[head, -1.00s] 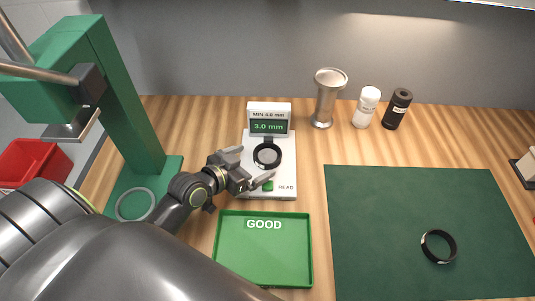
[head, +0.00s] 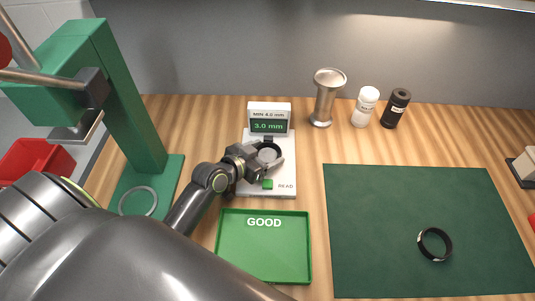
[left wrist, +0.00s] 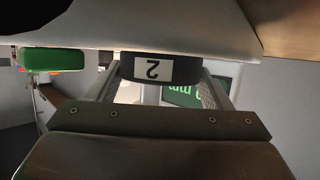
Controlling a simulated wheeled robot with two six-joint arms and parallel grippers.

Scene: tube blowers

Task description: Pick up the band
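A black band (head: 269,150) stands on the white gauge (head: 285,163), whose screen reads 3.0 mm under MIN 4.0 mm. My left gripper (head: 264,163) is at this band, partly covering it in the head view. In the left wrist view the band (left wrist: 187,69), with a white label marked 2, lies between my two fingers. The fingers are spread to either side of it; whether they touch it I cannot tell. A second black band (head: 434,245) with a light patch lies on the dark green mat (head: 380,215). My right gripper is not in view.
A green tray marked GOOD (head: 230,262) lies in front of the gauge. A green press stand (head: 130,110) and a red bin (head: 40,158) are at left. A metal cup (head: 326,98), white bottle (head: 365,107) and black bottle (head: 396,109) stand behind the mat.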

